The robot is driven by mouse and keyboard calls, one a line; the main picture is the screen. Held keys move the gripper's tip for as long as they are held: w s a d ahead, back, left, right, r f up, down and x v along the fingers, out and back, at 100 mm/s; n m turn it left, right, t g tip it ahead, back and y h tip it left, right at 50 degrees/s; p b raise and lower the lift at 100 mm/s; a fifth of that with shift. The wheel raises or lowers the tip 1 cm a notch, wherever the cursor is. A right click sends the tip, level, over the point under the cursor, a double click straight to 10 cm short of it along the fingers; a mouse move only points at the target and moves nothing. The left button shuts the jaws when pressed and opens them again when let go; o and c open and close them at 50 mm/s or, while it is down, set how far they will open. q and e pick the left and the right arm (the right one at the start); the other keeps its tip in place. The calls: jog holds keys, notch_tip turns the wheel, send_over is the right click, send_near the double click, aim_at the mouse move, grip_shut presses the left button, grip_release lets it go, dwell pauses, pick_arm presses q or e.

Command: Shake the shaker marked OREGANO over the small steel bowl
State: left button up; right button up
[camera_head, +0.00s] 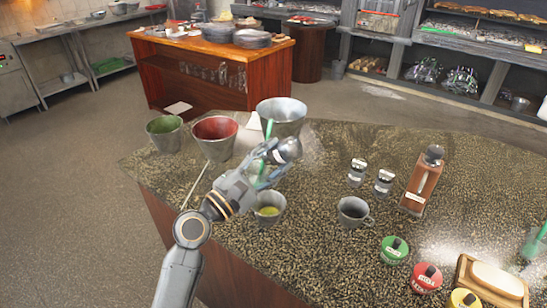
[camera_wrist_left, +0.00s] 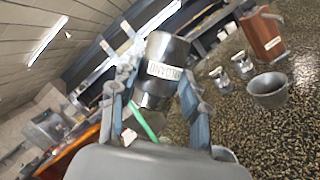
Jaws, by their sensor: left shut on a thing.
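My left gripper (camera_head: 274,158) is shut on a dark metal shaker (camera_head: 289,149) and holds it above the counter. A small steel bowl (camera_head: 276,218) with yellow-green contents stands on the counter below the gripper and nearer the camera. Two other labelled shakers (camera_head: 357,173) (camera_head: 383,182) stand upright further right. My right gripper is not in view.
A large steel pail (camera_head: 283,128), a red-lined pail (camera_head: 216,150) and a green-lined pail (camera_head: 165,143) stand behind the gripper.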

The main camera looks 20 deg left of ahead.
pick_arm(q)
jog(key=m+g+p, duration=0.1)
jog(key=m+p, duration=0.1)
jog(key=m, duration=0.1)
jog(key=r+m+g+p, duration=0.1)
jog(key=m+p, duration=0.1)
jog(key=m, duration=0.1)
jog(key=shift+a+m+g+p, duration=0.1)
jog(key=shift+m+g+p, duration=0.2)
jog(key=shift+m, duration=0.1)
jog(key=shift+f, duration=0.1)
jog(key=shift+f+m, duration=0.15)
jog(key=shift+m, duration=0.15)
jog(key=m+y+p, duration=0.1)
jog(key=m+p, duration=0.1)
jog(key=p, duration=0.1)
jog(key=r+m+g+p, duration=0.1)
jog(key=m+p, duration=0.2)
jog(key=p, duration=0.1)
jog(key=shift+r+g+y, duration=0.2)
jog(key=shift+g+y, duration=0.1)
jog(key=shift+y, duration=0.1)
jog(key=shift+f+m+p, duration=0.15)
jog(key=shift+m+p, duration=0.15)
jog(key=shift+p, duration=0.2)
jog(key=shift+f, duration=0.25)
